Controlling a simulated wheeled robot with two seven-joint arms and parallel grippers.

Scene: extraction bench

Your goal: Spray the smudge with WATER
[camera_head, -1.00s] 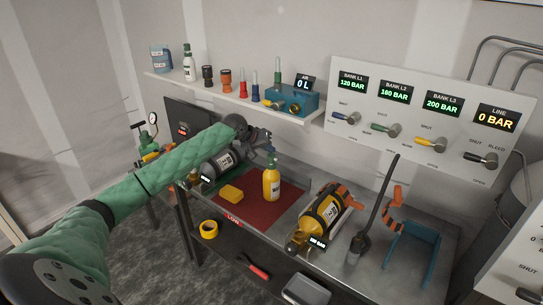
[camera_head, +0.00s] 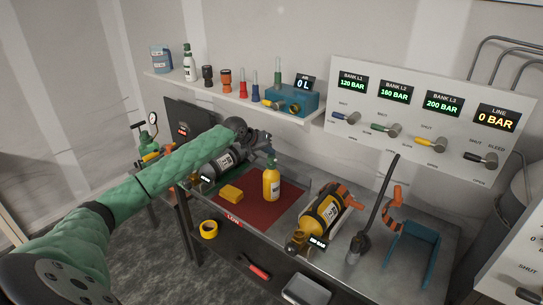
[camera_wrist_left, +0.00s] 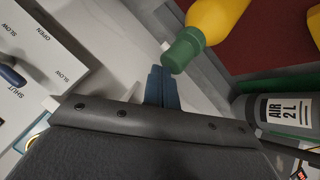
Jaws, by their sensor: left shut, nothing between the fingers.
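A yellow bottle with a green top (camera_head: 271,184) stands upright on the red mat (camera_head: 232,207). It also shows at the top of the left wrist view (camera_wrist_left: 214,20), with its green cap (camera_wrist_left: 183,50) near my fingertips. My left gripper (camera_head: 265,146) is just behind and above the bottle top in the head view. In the left wrist view its blue fingers (camera_wrist_left: 163,88) are shut and empty, beside the cap; I cannot tell whether they touch it. I cannot make out a smudge or any WATER lettering. My right gripper is not in view.
A yellow sponge (camera_head: 231,193) lies on the mat. A dark AIR cylinder (camera_wrist_left: 285,108) lies behind it, partly under my left arm. A yellow cylinder (camera_head: 322,216) lies to the right. A shelf (camera_head: 220,92) with small bottles and a valve panel (camera_head: 350,133) are at the back.

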